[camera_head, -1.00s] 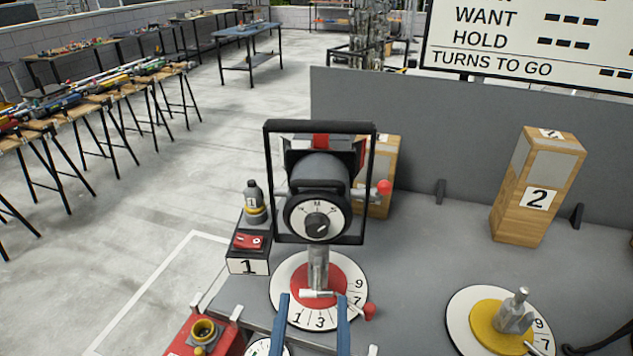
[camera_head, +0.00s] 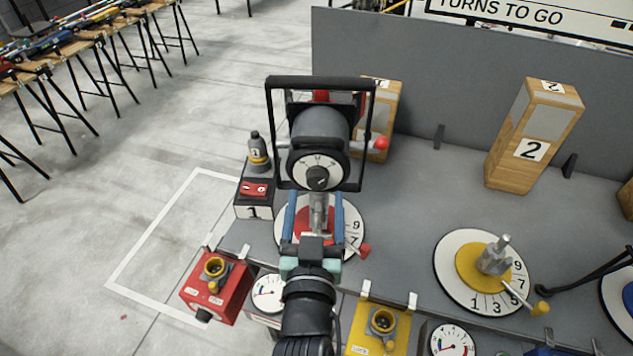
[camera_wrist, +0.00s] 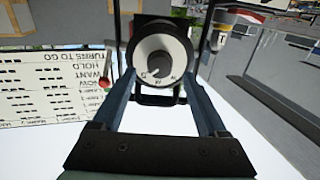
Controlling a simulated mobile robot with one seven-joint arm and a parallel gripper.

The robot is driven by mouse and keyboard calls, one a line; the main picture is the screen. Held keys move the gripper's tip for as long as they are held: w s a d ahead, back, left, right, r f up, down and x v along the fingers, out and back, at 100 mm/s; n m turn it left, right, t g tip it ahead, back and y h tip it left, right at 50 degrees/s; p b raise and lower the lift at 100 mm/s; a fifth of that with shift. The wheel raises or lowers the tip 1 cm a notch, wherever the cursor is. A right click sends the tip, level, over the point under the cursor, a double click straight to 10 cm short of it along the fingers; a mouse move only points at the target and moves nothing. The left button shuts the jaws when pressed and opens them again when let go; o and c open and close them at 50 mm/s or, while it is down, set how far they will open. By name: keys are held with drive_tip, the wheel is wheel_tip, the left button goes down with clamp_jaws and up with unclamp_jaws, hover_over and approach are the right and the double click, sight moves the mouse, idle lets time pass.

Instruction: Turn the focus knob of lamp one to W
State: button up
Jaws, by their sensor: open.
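Lamp one (camera_head: 322,128) is a grey spotlight in a black frame on a short post, above a red and white numbered disc. Its focus knob (camera_head: 317,178) is a small black knob in the middle of a white dial that faces me. The dial letters are too small to read surely. My gripper (camera_head: 314,198) is open and empty, its blue fingers pointing at the lamp just below the knob. In the wrist view, upside down, the knob (camera_wrist: 160,64) shows between and beyond the fingertips. I cannot tell whether they touch the dial.
A red-knobbed lever (camera_head: 381,143) sticks out right of the lamp. A red box (camera_head: 217,285) and a yellow box (camera_head: 378,326) sit at the front edge. Wooden block 2 (camera_head: 533,135) stands right.

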sight(317, 184)
drive_tip(key=shift+w+d, duration=0.1)
drive_tip(key=shift+w, duration=1.55)
drive_tip(key=shift+p, duration=0.3)
clamp_jaws()
